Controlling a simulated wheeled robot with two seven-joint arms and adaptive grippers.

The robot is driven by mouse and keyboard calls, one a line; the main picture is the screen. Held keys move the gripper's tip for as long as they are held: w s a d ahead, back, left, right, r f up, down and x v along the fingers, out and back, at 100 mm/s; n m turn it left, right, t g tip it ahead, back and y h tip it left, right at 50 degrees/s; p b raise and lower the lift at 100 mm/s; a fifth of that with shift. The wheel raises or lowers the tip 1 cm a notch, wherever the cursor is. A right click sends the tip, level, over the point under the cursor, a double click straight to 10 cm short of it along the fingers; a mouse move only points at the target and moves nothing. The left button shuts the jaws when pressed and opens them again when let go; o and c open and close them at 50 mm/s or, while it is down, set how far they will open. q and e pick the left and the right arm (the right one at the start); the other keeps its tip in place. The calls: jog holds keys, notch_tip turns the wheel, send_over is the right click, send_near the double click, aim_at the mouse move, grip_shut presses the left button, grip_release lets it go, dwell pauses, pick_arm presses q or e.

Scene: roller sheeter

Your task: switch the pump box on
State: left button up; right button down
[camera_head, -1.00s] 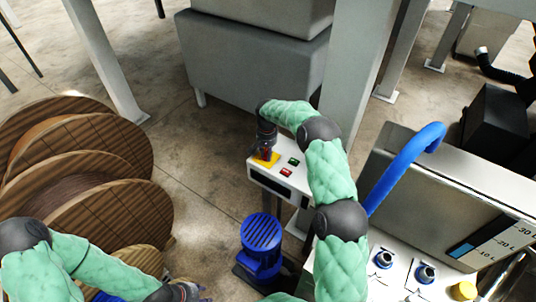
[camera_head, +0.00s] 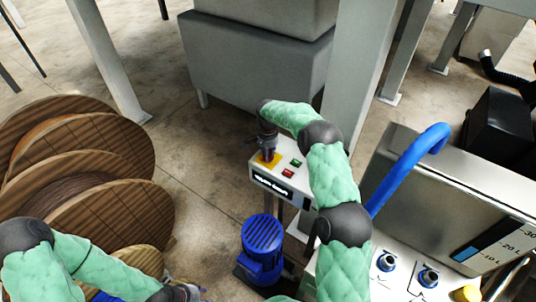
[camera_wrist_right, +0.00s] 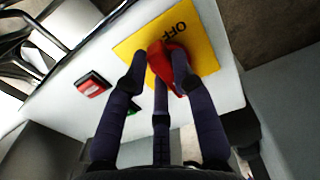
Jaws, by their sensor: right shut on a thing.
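My right gripper (camera_head: 267,152) is down over the plate. In the right wrist view its fingers (camera_wrist_right: 160,72) are shut on a red rotary knob (camera_wrist_right: 167,62) on the yellow plate (camera_wrist_right: 205,50). "OFF" is printed beside the knob. The rest of the plate's lettering is hidden. My left gripper (camera_head: 184,292) is at the bottom edge, partly cut off.
A blue motor (camera_head: 262,243) stands below the box. Wooden cable reels (camera_head: 120,215) fill the left. A machine with a blue hose (camera_head: 400,170) and a yellow button (camera_head: 466,294) is at the right. A grey post (camera_head: 355,70) rises behind my right arm.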

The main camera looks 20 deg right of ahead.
jog(key=c, duration=1)
grip_release()
notch_tip(320, 180, up, 12)
jog(key=shift+r, duration=0.1)
dwell(0.5)
